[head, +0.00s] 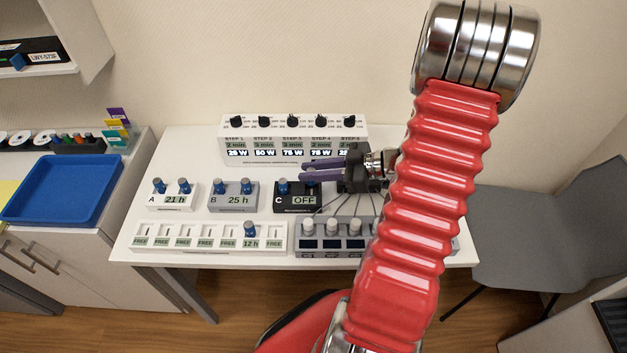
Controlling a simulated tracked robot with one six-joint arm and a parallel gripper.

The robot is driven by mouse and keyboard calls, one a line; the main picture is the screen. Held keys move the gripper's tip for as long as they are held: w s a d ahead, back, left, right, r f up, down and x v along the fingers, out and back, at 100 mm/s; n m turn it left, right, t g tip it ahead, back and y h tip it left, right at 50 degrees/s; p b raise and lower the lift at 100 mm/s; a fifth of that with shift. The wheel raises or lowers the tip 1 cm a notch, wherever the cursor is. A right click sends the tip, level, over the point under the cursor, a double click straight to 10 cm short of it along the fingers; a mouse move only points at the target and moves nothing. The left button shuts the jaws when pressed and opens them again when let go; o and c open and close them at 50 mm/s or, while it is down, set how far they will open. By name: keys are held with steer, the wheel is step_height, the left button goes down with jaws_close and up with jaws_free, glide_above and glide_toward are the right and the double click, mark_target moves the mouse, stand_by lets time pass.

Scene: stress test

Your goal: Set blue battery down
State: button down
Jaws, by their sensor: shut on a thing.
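My gripper (304,171) has purple fingers and reaches left over the black box C (290,201), whose display reads OFF. It is shut on a blue battery (309,186), mostly hidden by the fingers; some blue shows just below them, at the right of box C. I cannot tell whether that battery touches the box. Another blue battery (282,187) stands upright at the left of box C. Two blue batteries stand in white box A (172,201), showing 21 h, and two in grey box B (233,203), showing 25 h.
A white slot strip (210,245) in front holds one blue battery (250,229) by 12 h; its other labels read FREE. A white panel with black knobs (264,149) stands behind. A grey unit with several silver knobs (333,257) is front right. A blue tray (62,208) is left.

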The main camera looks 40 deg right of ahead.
mark_target(313, 182)
steer(key=shift+f, duration=2.05)
steer(key=shift+f, duration=0.15)
steer(key=c, duration=1.6)
jaws_free()
steer(key=shift+r, duration=0.2)
steer(key=v, duration=1.2)
steer(key=shift+a, duration=0.1)
